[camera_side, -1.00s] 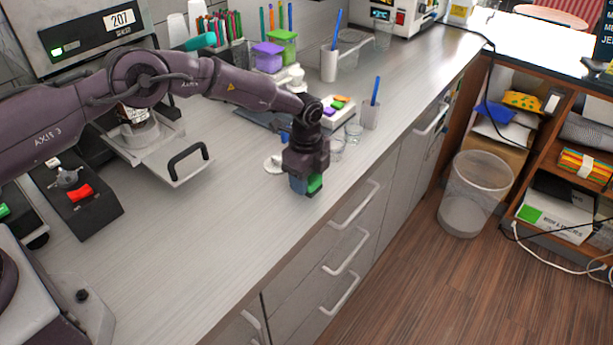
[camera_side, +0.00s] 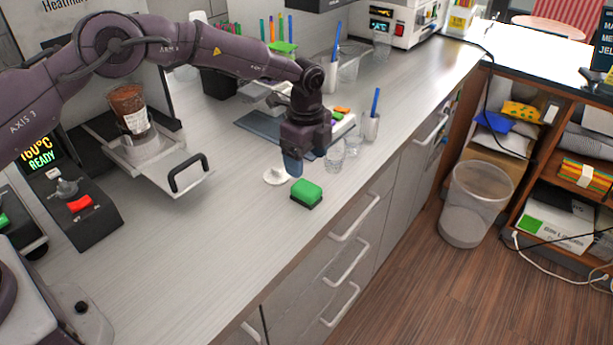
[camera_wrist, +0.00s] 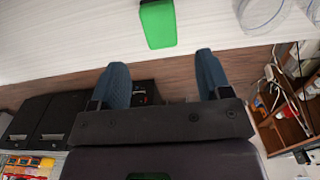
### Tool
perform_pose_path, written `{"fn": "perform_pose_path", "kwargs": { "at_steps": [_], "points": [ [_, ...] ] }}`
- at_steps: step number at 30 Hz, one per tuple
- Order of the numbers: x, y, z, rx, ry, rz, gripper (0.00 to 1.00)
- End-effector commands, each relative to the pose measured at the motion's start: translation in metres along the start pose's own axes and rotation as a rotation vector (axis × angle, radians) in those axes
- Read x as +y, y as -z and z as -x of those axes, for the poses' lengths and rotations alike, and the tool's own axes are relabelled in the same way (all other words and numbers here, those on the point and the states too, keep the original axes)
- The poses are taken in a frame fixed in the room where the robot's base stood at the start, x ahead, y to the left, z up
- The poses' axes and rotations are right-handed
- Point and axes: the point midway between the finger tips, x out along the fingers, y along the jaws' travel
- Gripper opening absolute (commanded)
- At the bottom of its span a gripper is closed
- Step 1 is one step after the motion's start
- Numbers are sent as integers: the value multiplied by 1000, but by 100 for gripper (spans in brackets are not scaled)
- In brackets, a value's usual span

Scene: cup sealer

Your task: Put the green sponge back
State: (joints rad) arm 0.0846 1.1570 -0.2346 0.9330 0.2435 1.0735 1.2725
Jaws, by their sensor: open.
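The green sponge (camera_side: 306,192) with a dark underside lies flat on the counter near its front edge in the side view. In the wrist view the sponge (camera_wrist: 158,24) is at the top, beyond and between the fingertips. My gripper (camera_side: 292,164) is above the counter, up and slightly left of the sponge, pointing down. In the wrist view my gripper (camera_wrist: 160,66) shows two blue fingers spread apart with nothing between them. The gripper and sponge are apart.
A small white round piece (camera_side: 276,175) lies left of the sponge. Clear glasses (camera_side: 334,157) and a pen cup (camera_side: 369,127) stand to the right. The sealer tray with a black handle (camera_side: 188,172) is at left. The counter's front left is clear.

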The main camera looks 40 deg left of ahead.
Motion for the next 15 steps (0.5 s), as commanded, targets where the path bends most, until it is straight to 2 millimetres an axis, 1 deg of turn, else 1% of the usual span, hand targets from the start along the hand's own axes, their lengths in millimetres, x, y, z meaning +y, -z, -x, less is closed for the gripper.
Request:
{"fn": "perform_pose_path", "kwargs": {
  "at_steps": [1, 6, 15],
  "points": [
    [0, 0, 10, 1, 2, 0, 71],
    [0, 0, 28, 0, 0, 0, 71],
    [0, 0, 34, 0, 0, 1, 71]
  ]
}}
